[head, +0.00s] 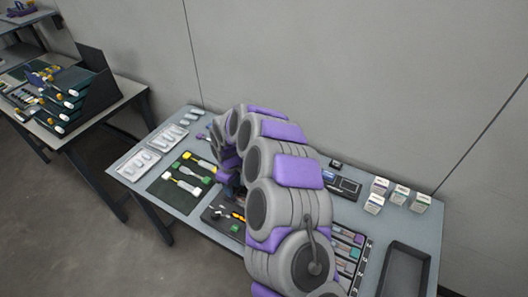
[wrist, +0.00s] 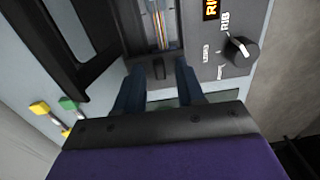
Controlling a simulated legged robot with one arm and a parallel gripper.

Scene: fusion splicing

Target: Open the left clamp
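In the wrist view, my gripper (wrist: 159,76) has its two dark fingers spread apart, with a clear gap between them. A small dark tab (wrist: 158,69) shows between and just beyond the fingertips; it may be part of a clamp, but I cannot tell which one. It sits at the near end of a channel holding a thin coloured ribbon (wrist: 159,25) on the grey splicing device (wrist: 210,65). I cannot tell whether the fingers touch the tab. In the head view my arm hides the device and most of my gripper.
A black knob (wrist: 238,50) and a lit orange display (wrist: 211,8) are right of the channel. A black frame (wrist: 75,50) stands at left. In the head view, the workbench (head: 417,233) holds tools, small boxes (head: 398,195) and a dark tray (head: 403,270).

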